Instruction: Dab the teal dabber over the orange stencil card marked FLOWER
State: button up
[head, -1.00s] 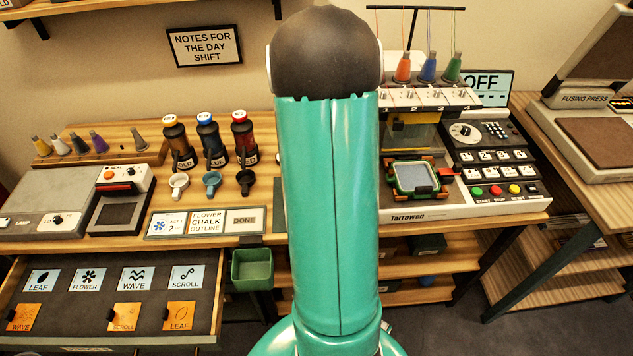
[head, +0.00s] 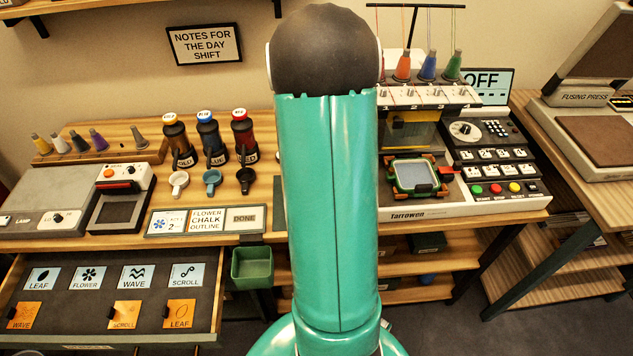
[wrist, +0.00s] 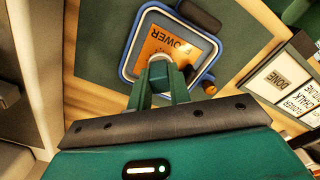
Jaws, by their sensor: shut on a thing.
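The orange stencil card marked FLOWER (wrist: 160,40) lies inside a blue-rimmed hoop (wrist: 128,60) in the wrist view, its lettering upside down. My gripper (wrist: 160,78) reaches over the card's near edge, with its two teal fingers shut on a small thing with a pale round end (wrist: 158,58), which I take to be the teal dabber. Most of it is hidden between the fingers, and I cannot tell whether it touches the card. In the head view my arm blocks the card, the hoop and my gripper.
A dark cylinder (wrist: 200,13) and an orange-ended knob (wrist: 209,88) sit by the hoop. The job board (head: 207,220) stands at the table front. The embroidery machine (head: 425,212) is right of my arm, and an open drawer (head: 70,295) with cards is lower left.

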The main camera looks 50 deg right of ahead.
dwell(0.4)
jog(key=shift+r, duration=3.5)
jog(key=shift+s, duration=0.1)
